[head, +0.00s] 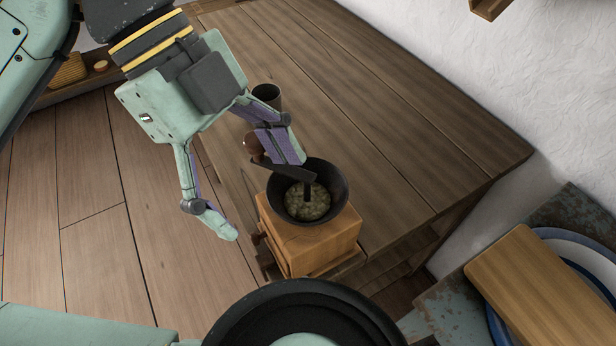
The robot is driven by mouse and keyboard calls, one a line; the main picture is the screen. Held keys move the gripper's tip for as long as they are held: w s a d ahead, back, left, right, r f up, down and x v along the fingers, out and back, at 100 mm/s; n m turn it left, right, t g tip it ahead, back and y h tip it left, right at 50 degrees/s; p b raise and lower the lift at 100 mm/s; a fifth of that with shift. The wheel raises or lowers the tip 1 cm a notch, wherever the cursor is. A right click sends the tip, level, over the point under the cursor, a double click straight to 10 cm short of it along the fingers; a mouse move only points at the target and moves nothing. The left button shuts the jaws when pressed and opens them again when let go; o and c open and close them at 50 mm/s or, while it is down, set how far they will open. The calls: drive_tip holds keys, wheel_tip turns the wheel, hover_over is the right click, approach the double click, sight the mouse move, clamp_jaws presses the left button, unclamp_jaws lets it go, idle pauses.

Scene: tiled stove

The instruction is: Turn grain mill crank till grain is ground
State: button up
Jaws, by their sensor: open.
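The grain mill (310,243) is a wooden box with a dark round hopper (340,203) on top, standing at the table's near left edge. Pale grain (312,204) lies in the hopper. A dark crank arm (287,174) runs from the central shaft toward the upper left, over the hopper's rim. Its brown knob (253,146) is at the outer end, partly hidden by my gripper's right finger. My gripper (266,198) is open, its fingers spread wide to the upper left of the hopper. The right finger overlaps the crank in view; I cannot tell whether they touch.
A dark cup (267,93) stands on the wooden table (390,130) behind my gripper. The table is bare to the right of it. A wooden board (545,290) lies over blue-rimmed plates (585,250) at the lower right. A white wall (500,80) borders the table.

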drive_tip(key=shift+r+p, duration=1.7)
drive_tip(key=shift+r, duration=0.95)
drive_tip(key=shift+w, duration=0.1)
drive_tip(key=v, duration=0.7)
drive_tip(key=shift+r, duration=0.25)
drive_tip(key=shift+a, duration=0.15)
